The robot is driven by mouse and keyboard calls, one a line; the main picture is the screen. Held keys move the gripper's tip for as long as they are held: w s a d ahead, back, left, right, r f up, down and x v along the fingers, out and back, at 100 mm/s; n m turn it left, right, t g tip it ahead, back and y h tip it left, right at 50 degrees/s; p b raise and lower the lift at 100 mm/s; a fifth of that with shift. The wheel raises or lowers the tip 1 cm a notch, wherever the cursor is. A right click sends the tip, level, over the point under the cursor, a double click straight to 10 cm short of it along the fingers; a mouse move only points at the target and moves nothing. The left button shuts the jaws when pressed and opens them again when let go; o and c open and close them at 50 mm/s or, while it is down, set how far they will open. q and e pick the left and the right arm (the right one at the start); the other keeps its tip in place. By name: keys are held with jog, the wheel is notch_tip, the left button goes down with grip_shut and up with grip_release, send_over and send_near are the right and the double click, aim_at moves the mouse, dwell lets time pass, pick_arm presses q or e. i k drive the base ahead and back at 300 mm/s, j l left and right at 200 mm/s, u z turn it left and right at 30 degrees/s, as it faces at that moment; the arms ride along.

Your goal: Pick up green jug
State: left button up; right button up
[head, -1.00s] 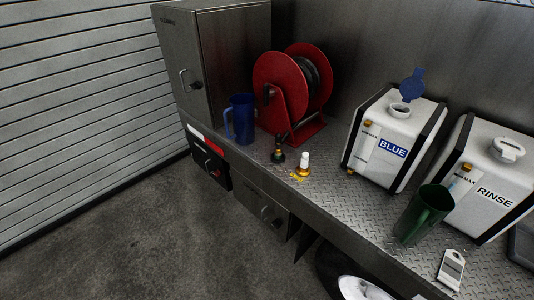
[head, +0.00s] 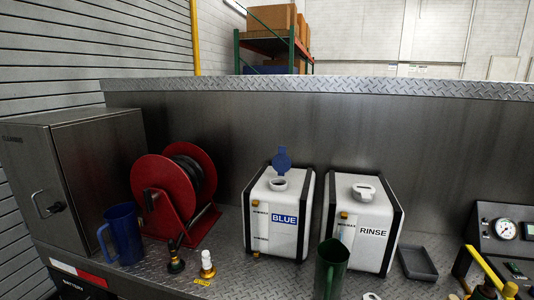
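The green jug (head: 330,268) stands on the metal deck at the bottom of the head view, in front of the white RINSE tank (head: 374,258). Its base is cut off by the lower edge of the picture. Neither of my grippers is in view.
The BLUE tank (head: 270,240) with a raised blue cap stands left of the jug. A grey tray (head: 418,264) and a gauge panel (head: 506,229) are right.

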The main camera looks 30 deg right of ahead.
aim_at(333, 258)
jog(key=z, duration=1.65)
